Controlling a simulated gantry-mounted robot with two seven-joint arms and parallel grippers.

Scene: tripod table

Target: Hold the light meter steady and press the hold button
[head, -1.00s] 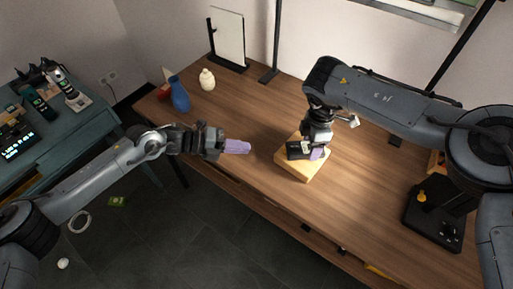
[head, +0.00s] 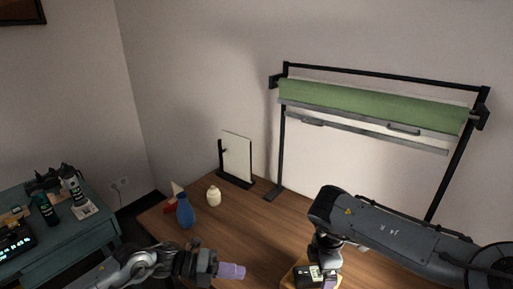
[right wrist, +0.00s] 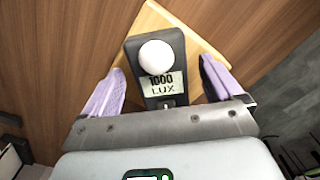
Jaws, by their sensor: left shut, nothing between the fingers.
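The light meter (right wrist: 163,85) is dark grey with a white dome and a display reading 1000 LUX. It lies on a light wooden block (right wrist: 206,48) on the table. In the head view the meter (head: 308,274) shows partly, below my right arm. My right gripper (right wrist: 160,90) has its two lilac fingers apart on either side of the meter, with gaps visible. I cannot make out a hold button; the meter's lower end is hidden by the gripper body. My left gripper (head: 232,271) is shut and empty, left of the block and apart from it.
On the wooden table (head: 252,222) stand a blue vase (head: 186,213), a cream bottle (head: 213,197) and a white panel on a stand (head: 237,158). A frame with a green roll (head: 370,105) rises behind. A teal side table (head: 65,240) stands left.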

